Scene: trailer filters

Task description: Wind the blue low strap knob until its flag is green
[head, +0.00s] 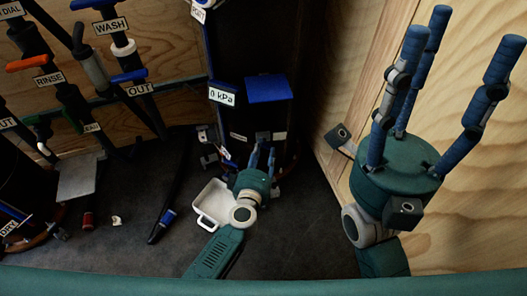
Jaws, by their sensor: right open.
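My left gripper (262,158) is low at the foot of the dark tank (240,50), its fingers pointing up toward the tank's lower front. Its fingers are small and dark here, and I cannot tell whether they are open or hold anything. I cannot make out the blue low strap knob or its flag; the gripper covers part of that area. Small grey fittings and white labels (279,136) show just above the fingertips. My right gripper (440,65) is raised at the right, its blue fingers spread open and empty, away from the tank.
A white tray (201,220) lies on the floor beside my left gripper. A blue-ended dark tool (160,228) lies left of it. Labelled pipes and valves (110,50) fill the left. A wooden wall (470,150) stands close behind my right gripper.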

